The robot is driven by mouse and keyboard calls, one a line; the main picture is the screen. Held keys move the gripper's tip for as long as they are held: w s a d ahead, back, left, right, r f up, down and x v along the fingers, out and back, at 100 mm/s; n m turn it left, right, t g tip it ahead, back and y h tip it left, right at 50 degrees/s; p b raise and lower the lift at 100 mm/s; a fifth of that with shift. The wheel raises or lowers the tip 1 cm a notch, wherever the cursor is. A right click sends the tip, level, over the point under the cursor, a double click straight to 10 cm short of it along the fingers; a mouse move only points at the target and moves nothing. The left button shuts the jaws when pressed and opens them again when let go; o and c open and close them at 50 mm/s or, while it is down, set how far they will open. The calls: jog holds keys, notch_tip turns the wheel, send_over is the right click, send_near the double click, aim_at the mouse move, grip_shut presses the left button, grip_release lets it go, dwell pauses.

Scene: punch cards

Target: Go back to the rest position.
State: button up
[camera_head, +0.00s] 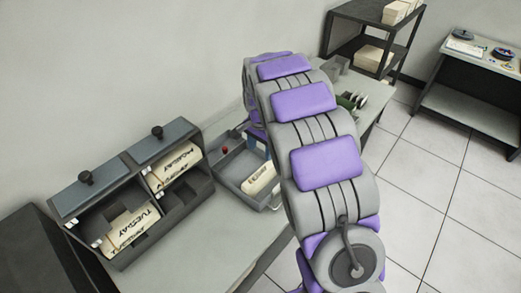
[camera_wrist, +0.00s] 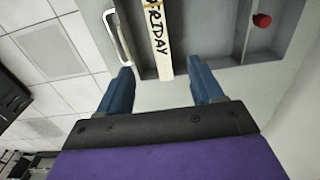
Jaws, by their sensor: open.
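My gripper (camera_wrist: 160,85) shows in the wrist view with its two blue fingers apart and nothing between them. Beyond the fingertips, a cream card block marked FRIDAY (camera_wrist: 159,40) lies in a grey tray (camera_wrist: 213,38). I cannot tell how far the fingertips are from it. In the head view my purple and grey arm stretches over the bench, and the gripper is mostly hidden behind it. The tray (camera_head: 229,171) there holds a cream card block (camera_head: 260,179) and a small red object (camera_head: 225,149).
A dark card box (camera_head: 178,212) with two lidded compartments holds cards, one marked TUESDAY (camera_head: 131,226), on the bench (camera_head: 208,248) left of my arm. A dark shelf (camera_head: 405,48) stands behind, and a side table (camera_head: 471,103) at right. Tiled floor (camera_head: 430,190) is clear between.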

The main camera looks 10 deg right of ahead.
dwell(0.3)
jog(key=s+r+n, duration=0.3)
jog(key=s+r, duration=0.4)
jog(key=s, duration=0.4)
jog(key=s+r+n+g, duration=0.2)
jog(key=s+n, duration=0.5)
jog(key=s, duration=2.3)
jog(key=shift+n, duration=0.4)
